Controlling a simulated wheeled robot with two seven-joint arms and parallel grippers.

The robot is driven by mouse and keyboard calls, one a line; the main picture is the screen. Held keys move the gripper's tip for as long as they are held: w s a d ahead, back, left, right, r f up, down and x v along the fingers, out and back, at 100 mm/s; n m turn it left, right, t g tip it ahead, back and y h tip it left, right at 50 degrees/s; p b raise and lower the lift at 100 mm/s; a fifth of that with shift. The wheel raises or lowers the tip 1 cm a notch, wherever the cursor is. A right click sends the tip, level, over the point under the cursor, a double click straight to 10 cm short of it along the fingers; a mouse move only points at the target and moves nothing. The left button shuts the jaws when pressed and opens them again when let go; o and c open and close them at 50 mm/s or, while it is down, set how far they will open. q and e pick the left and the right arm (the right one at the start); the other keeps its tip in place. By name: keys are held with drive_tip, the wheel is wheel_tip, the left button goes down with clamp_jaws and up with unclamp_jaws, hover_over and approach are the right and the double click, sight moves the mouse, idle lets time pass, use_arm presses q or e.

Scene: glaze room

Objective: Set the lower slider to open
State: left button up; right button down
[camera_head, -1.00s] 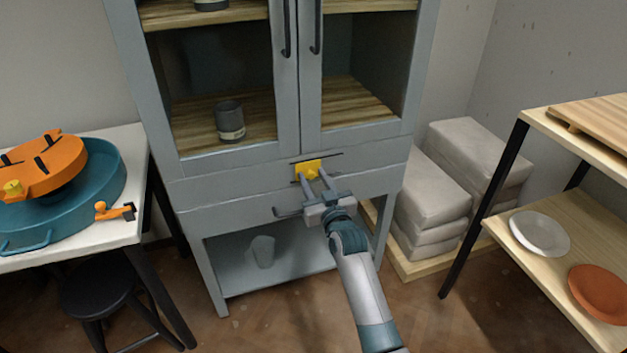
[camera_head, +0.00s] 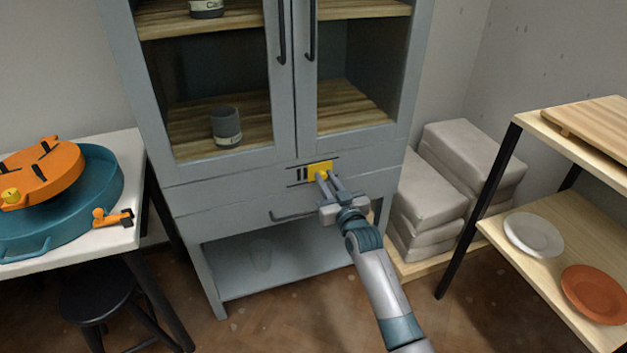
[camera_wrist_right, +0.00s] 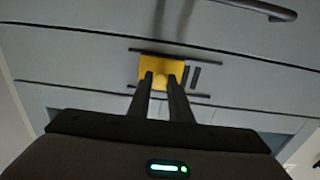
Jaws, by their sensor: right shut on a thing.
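The yellow slider (camera_head: 319,169) sits on the grey cabinet's front strip below the glass doors, between two dark rails. Dark slots show on the strip just left of it in the head view. In the right wrist view the slider (camera_wrist_right: 161,71) has a round knob at its middle. My right gripper (camera_head: 323,177) is shut on this knob; its two fingers (camera_wrist_right: 160,82) stand on either side of it. My left gripper is not in view.
A drawer handle (camera_head: 292,215) sits just below the slider, left of my right gripper. Door handles (camera_head: 313,30) hang above. A table with a teal basin (camera_head: 95,205) stands left, a wooden shelf rack (camera_head: 500,230) right, and wrapped blocks (camera_head: 430,197) beside the cabinet.

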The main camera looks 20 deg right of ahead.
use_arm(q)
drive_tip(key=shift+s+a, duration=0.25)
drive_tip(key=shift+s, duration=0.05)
use_arm(e)
drive_tip(key=shift+d, duration=1.05)
drive_tip(key=c, duration=1.6)
unclamp_jaws()
drive_tip(key=shift+d, duration=0.15)
drive_tip(key=shift+c, duration=0.2)
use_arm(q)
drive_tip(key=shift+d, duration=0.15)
